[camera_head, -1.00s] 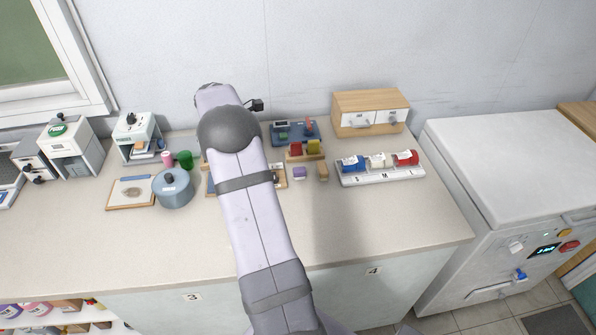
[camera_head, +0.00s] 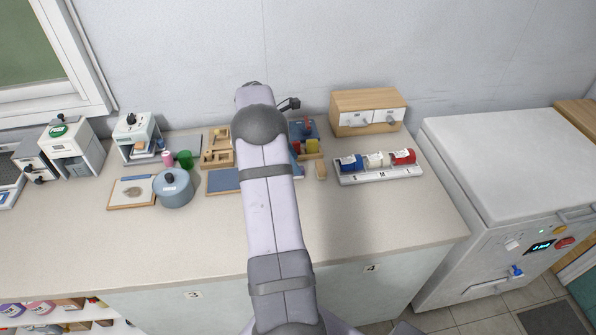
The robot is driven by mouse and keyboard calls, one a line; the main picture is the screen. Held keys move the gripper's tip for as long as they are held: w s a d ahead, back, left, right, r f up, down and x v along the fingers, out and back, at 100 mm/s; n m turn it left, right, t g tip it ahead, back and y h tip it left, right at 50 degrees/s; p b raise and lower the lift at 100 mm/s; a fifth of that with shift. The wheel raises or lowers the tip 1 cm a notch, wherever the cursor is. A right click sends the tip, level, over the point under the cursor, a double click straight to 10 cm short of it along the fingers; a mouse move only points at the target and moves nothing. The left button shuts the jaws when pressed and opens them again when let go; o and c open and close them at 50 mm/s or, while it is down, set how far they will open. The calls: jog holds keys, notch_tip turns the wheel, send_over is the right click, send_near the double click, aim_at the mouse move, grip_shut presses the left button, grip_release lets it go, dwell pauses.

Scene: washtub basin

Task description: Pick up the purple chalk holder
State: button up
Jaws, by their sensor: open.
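I cannot make out the purple chalk holder now; my arm covers the spot on the counter where a small purple block showed earlier. My arm reaches up the middle of the view over the counter. My gripper is hidden behind my own arm, so its fingers and their distance to the holder do not show.
A wooden drawer box (camera_head: 368,100) is behind. Left are a wooden tray (camera_head: 217,157), a blue-grey pot (camera_head: 173,200) and a green cup (camera_head: 185,160). The front counter is clear.

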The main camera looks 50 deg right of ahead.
jog(key=shift+p+x, duration=1.05)
jog(key=shift+x, duration=1.2)
grip_shut()
